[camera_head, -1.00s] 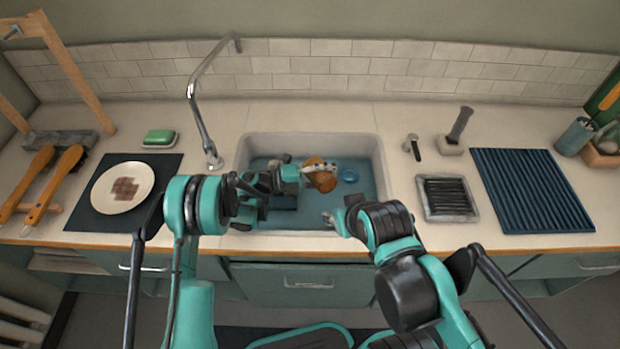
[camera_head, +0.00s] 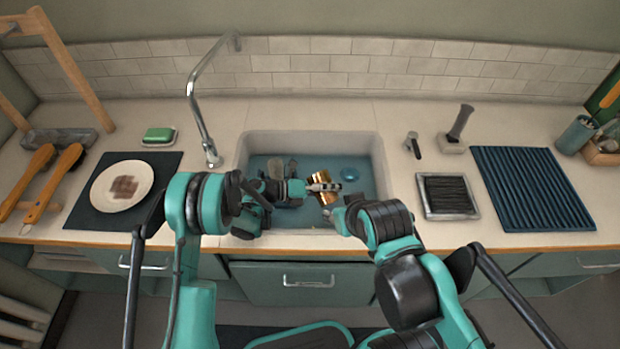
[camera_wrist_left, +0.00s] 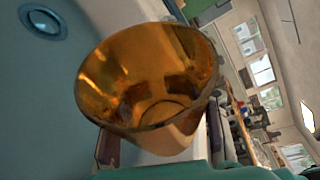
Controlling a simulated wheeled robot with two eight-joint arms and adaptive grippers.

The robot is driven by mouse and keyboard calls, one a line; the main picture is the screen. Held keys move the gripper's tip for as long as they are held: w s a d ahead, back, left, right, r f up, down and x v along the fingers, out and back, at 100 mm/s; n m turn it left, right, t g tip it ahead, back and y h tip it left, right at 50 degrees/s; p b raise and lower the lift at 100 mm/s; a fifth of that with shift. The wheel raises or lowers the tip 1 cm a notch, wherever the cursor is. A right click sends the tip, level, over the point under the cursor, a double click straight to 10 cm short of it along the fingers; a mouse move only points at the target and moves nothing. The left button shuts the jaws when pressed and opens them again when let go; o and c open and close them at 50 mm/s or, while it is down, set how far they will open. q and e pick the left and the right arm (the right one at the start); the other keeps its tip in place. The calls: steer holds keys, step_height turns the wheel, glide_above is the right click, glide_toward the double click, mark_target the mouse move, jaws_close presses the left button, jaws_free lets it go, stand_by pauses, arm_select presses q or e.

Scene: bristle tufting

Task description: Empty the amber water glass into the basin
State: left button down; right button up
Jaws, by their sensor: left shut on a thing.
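The amber water glass (camera_head: 327,198) is over the basin (camera_head: 258,142) in the head view, lying tilted on its side. My left gripper (camera_head: 323,187) is shut around its side. In the left wrist view the glass (camera_wrist_left: 150,75) shows its open mouth and shiny amber inside, with a finger on each side of it. I cannot tell whether any water is left in it. My right gripper (camera_head: 334,214) is at the basin's front edge, just below the glass in the picture; its jaws are too small to read.
The drain (camera_head: 349,174) lies in the blue basin floor right of the glass. The tap (camera_head: 205,135) stands at the basin's left. A plate (camera_head: 121,187) on a dark mat is further left. A framed tray of dark bristles (camera_head: 447,196) and a ribbed blue mat (camera_head: 530,190) are right.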

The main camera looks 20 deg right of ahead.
arm_select(q)
steer(key=shift+s+d+f+m+t+y+b, duration=0.1)
steer(key=shift+s+f+m+t+y+b, duration=0.3)
steer(key=shift+m+t, duration=0.8)
steer(key=shift+s+d+f+m+t+y+b, duration=0.1)
steer(key=shift+s+f+m+t+y+b, duration=0.3)
steer(key=shift+m, duration=1.4)
steer(key=shift+s+d+f+m+t+y+b, duration=0.1)
steer(key=shift+s+f+m+t+y+b, duration=0.25)
steer(key=shift+m+t, duration=0.85)
